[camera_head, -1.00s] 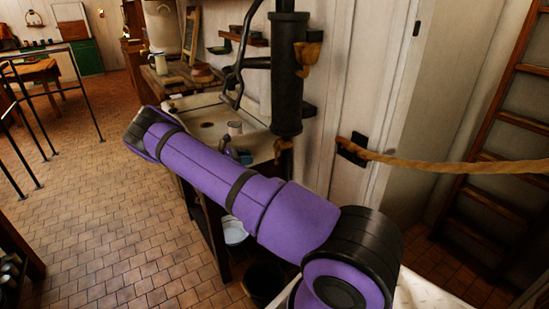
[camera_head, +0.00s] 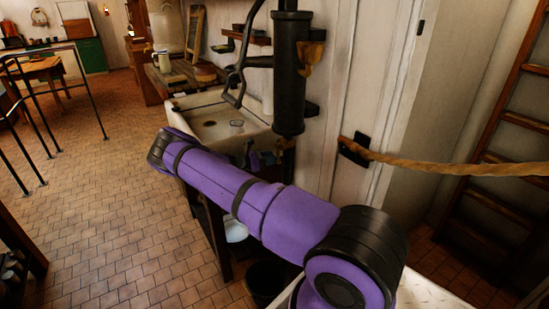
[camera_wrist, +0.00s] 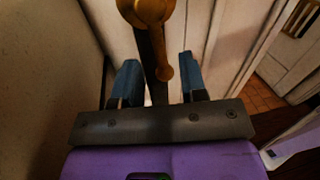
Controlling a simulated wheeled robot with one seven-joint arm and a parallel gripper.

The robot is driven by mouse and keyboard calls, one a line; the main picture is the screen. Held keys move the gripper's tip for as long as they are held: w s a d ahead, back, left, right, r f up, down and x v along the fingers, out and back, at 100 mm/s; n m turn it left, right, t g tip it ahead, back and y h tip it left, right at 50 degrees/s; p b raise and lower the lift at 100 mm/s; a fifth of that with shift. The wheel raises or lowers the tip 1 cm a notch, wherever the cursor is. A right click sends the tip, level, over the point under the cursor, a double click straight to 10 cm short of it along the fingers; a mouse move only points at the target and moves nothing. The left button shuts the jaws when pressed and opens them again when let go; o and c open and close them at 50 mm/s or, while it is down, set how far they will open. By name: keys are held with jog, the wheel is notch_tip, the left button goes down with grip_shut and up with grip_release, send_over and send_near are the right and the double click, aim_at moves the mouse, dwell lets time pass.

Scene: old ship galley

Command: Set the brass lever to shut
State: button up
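The brass lever (camera_wrist: 162,58) shows in the wrist view as a golden arm with a rounded end, hanging down from a larger brass body (camera_wrist: 146,10) at the top edge. My gripper (camera_wrist: 158,82) is open, with one blue finger to the left and one to the right of the lever's lower end. I see no finger touching it; how far beyond the tips it lies is hard to tell. A dark upright bar stands behind the lever. In the head view a small brass fitting (camera_head: 286,145) sits under the black pump (camera_head: 290,80).
A white sink (camera_head: 215,112) stands left of the pump, with the pump's bent handle (camera_head: 235,85) above it. A rope (camera_head: 440,165) runs from the wall to the right. A wooden ladder (camera_head: 500,150) stands at right.

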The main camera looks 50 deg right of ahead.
jog(key=shift+x, duration=1.1)
grip_shut()
jog(key=shift+s+n, duration=0.15)
jog(key=shift+n, duration=0.15)
jog(key=s+a+r+n+t+h, duration=0.1)
jog(key=s+r+n+t+h, duration=0.1)
jog(key=n, duration=1.6)
jog(key=shift+s+r+h, duration=0.6)
jog(key=shift+s+r, duration=0.55)
jog(key=shift+r, duration=0.1)
jog(key=shift+a+t, duration=0.1)
jog(key=shift+t, duration=0.3)
